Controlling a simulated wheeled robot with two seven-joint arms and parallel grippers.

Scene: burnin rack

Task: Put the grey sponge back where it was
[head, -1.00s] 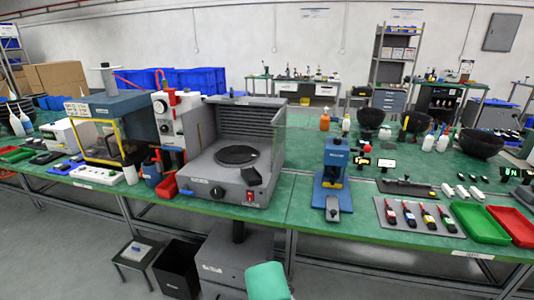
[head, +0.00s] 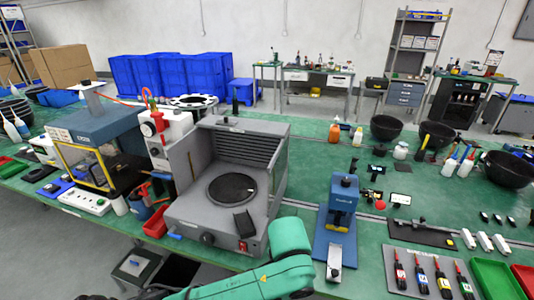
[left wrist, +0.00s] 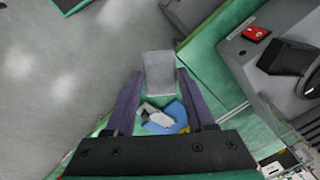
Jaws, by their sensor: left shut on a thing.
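In the left wrist view, a light grey block, which looks like the grey sponge (left wrist: 158,72), sits between the fingertips of my left gripper (left wrist: 158,88). The gripper is shut on it. Something blue and white (left wrist: 164,117) shows between the fingers; I cannot tell what it is. The fingers are over or near the front edge of the green bench (left wrist: 205,48), with grey floor to their left. In the head view my green left arm crosses the bottom, and the sponge cannot be made out there. My right gripper is not in view.
A grey machine with a round dark plate (head: 232,189) and a red switch (head: 243,246) stands close by. A blue press (head: 340,205) is to its right. A small stool (head: 137,266) stands on the floor. Screwdrivers on a grey mat (head: 400,285) and green bins lie at right.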

